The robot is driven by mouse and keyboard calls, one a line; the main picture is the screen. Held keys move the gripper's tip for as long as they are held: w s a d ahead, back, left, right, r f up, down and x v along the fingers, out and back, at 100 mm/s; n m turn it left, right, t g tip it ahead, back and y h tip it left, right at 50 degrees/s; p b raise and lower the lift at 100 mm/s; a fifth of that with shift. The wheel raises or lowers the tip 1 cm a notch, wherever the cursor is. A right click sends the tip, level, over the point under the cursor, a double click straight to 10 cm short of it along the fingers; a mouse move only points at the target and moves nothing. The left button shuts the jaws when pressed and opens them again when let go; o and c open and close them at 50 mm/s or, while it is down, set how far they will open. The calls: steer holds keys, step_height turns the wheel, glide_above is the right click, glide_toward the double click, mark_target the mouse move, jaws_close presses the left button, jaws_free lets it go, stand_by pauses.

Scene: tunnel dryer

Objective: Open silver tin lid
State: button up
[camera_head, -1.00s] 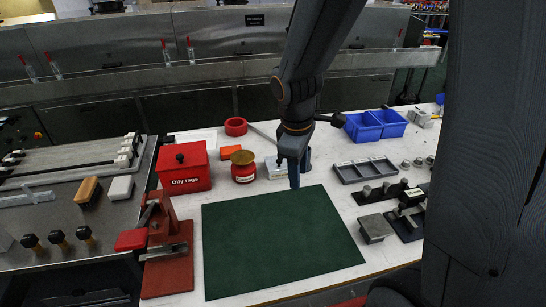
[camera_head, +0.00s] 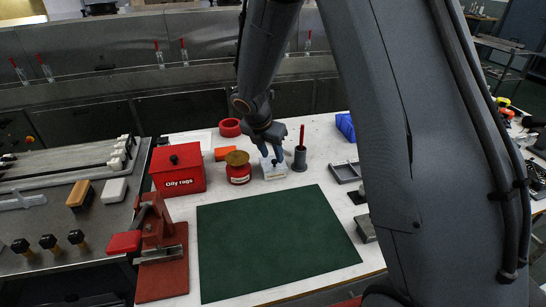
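A small pale box-shaped tin (camera_head: 275,172) with a printed label on its front stands on the white bench, behind the green mat. It is the likely silver tin, though its lid is mostly hidden by my gripper. My gripper (camera_head: 271,155) points down right over the top of this tin. Its two fingers look parted, with nothing seen held between them. I cannot tell whether the fingertips touch the lid.
Close left stands a red jar (camera_head: 238,174) with a brownish lid, then a red "Oily rags" bin (camera_head: 179,170). The green mat (camera_head: 275,240) is clear in front. A red press (camera_head: 160,255) stands left.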

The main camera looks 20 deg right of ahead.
mark_target(273, 160)
steer(key=shift+x, duration=1.2)
jaws_close()
steer(key=shift+r+p, duration=0.15)
steer(key=shift+p, duration=0.3)
